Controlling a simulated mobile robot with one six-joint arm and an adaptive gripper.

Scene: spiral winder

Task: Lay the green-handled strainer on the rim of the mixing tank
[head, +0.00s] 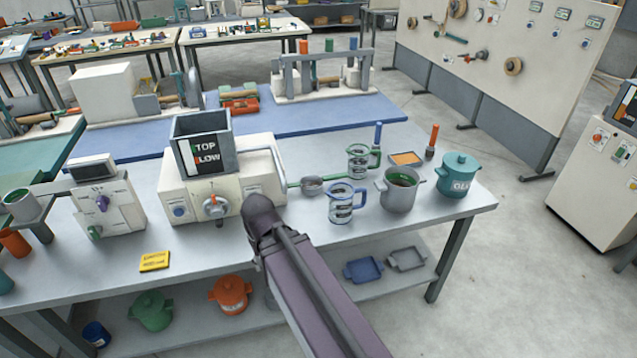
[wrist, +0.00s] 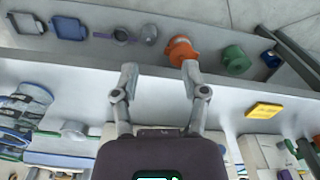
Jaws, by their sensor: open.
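The strainer (head: 312,186) is a small grey bowl with a thin green handle; it lies on the bench right of the white machine. In the wrist view, a small grey bowl at the left (wrist: 73,130) looks like it. In the head view my arm hides the fingers. The gripper is apart from the strainer.
A teal lidded pot (head: 457,178) is at the right. A white machine with a dark hopper (head: 203,142) stands left. The lower shelf holds an orange pot (head: 231,295) and trays. The front bench around the yellow block (head: 154,261) is clear.

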